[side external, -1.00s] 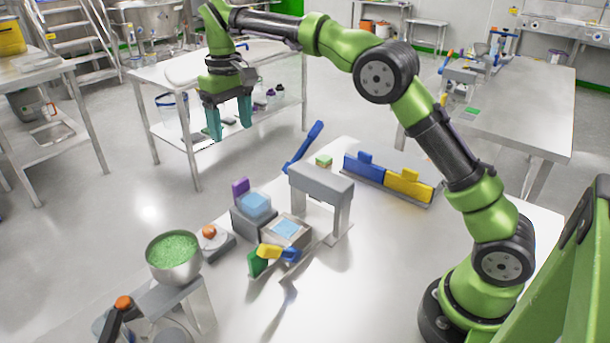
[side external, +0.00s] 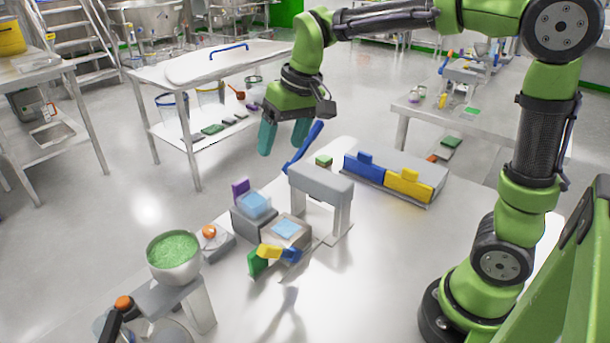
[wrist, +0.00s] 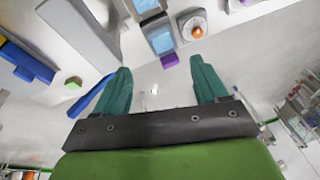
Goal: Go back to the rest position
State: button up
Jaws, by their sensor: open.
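My gripper (side external: 283,138) is green and black with teal fingers. It hangs in the air above the far edge of the white work table (side external: 375,245), fingers pointing down. The fingers are apart with nothing between them; the wrist view also shows the empty gap of my gripper (wrist: 160,88). In the side view a blue lever (side external: 303,147) shows just beside the right finger; I cannot tell the depth between them.
On the table stand a grey arch (side external: 321,181), blue (side external: 364,169) and yellow (side external: 409,185) blocks, grey boxes with light blue tops (side external: 286,229), an orange knob (side external: 209,231) and a bowl of green granules (side external: 173,257). A wheeled steel table (side external: 165,75) stands behind.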

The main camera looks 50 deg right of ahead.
jog(key=s+d+m+t, duration=0.1)
jog(key=s+t, duration=0.3)
jog(key=s, duration=1.2)
jog(key=shift+f+m+y, duration=0.3)
jog(key=shift+f+m, duration=0.05)
jog(key=shift+m, duration=0.05)
